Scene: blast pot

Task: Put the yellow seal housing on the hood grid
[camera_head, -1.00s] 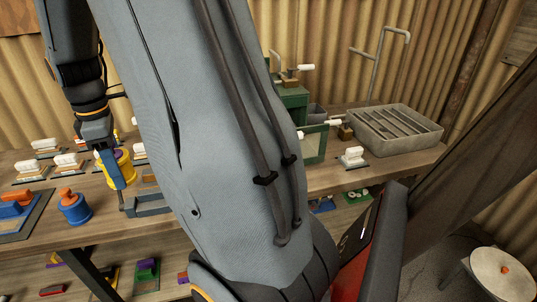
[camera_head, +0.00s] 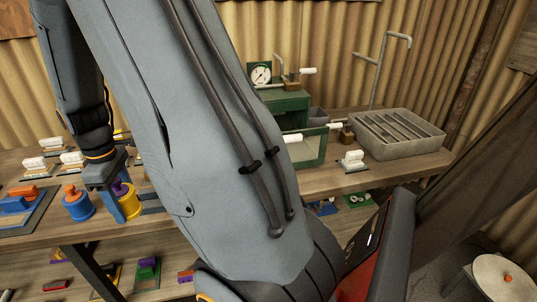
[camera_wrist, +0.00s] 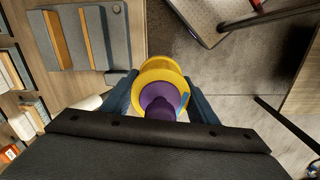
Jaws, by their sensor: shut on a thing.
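The yellow seal housing (camera_head: 131,205) has a purple top and is held in my gripper (camera_head: 117,203) at the left, by the bench's front edge. In the wrist view the housing (camera_wrist: 163,72) sits between the two blue fingers of my gripper (camera_wrist: 161,97), which touch its sides. Grey floor shows beyond it there, so it is in the air. The hood grid (camera_head: 395,135), a grey tray with slats, stands at the bench's right end, far right of my gripper. No housing shows on its visible slats.
A blue housing with an orange knob (camera_head: 77,204) stands just left of my gripper. A green box with a gauge (camera_head: 283,104) and a white-handled block (camera_head: 352,160) stand left of the grid. My arm hides the bench's middle. A round stool (camera_head: 505,276) is at lower right.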

